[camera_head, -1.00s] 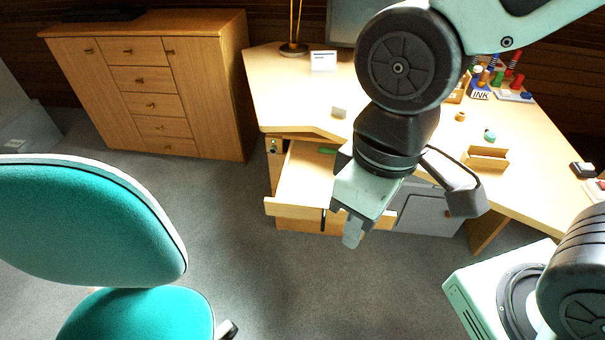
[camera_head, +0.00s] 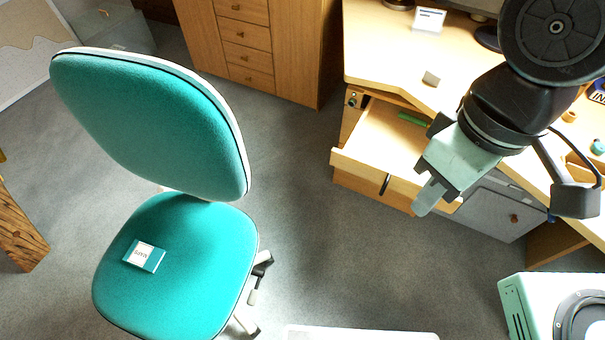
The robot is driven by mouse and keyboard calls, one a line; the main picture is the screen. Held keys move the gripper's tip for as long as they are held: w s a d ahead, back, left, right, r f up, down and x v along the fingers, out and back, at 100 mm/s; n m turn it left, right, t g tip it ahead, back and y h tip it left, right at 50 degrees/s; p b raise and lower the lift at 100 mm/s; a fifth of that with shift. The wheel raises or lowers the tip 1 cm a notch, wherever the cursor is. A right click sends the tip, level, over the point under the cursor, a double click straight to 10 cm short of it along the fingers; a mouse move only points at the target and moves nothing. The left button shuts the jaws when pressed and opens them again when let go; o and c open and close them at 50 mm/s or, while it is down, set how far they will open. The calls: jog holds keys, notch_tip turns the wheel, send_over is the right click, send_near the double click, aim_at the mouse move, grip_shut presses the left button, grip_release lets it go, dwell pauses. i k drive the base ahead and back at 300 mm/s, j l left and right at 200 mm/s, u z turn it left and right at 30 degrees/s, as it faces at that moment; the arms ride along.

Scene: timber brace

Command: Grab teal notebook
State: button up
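A small teal notebook (camera_head: 144,255) with a white label lies flat on the teal seat (camera_head: 190,285) of the office chair, at the lower left. The label's writing is too small to read surely. My gripper (camera_head: 430,195) hangs in front of the desk's open drawer, far to the right of the notebook and apart from it. Its fingers are seen from above and partly hidden by the gripper body, so I cannot tell whether they are open.
The chair's backrest (camera_head: 150,115) stands behind the seat. The open drawer (camera_head: 385,145) sticks out from the desk (camera_head: 390,60) and holds a green item (camera_head: 413,118). A wooden cabinet (camera_head: 290,50) stands at the back. Grey floor (camera_head: 330,240) lies clear between chair and desk.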

aim_at(146, 256)
jog(key=u, duration=1.95)
jog(key=k, duration=0.5)
jog(key=k+z, duration=0.15)
jog(key=z, duration=1.2)
jog(key=i+j+z, duration=0.1)
jog(key=j+z, duration=0.2)
jog(key=j, duration=0.75)
jog(key=j+z, duration=0.35)
jog(key=j, duration=0.65)
jog(key=k+j, duration=0.1)
jog(key=j, duration=0.5)
